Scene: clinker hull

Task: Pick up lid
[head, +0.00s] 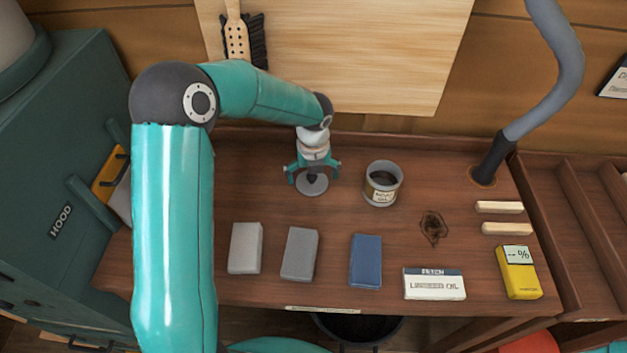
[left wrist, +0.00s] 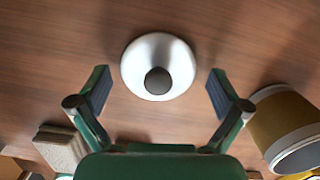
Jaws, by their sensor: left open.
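The lid (head: 311,187) is a round, light grey disc with a dark knob on top. It lies flat on the brown bench, left of an open tin (head: 382,184). In the left wrist view the lid (left wrist: 137,62) shows whole, its dark knob toward the gripper. My left gripper (head: 312,177) is directly above the lid and hides part of it in the head view. In the left wrist view its two fingers (left wrist: 158,92) are wide apart, one on each side of the lid, with nothing between them touching it. My right gripper is not in view.
The tin also shows close on the right in the left wrist view (left wrist: 285,130). Grey blocks (head: 246,248), a blue block (head: 366,261), a linseed oil box (head: 434,284) and a yellow meter (head: 517,271) line the front. A grey hose (head: 545,90) stands at right.

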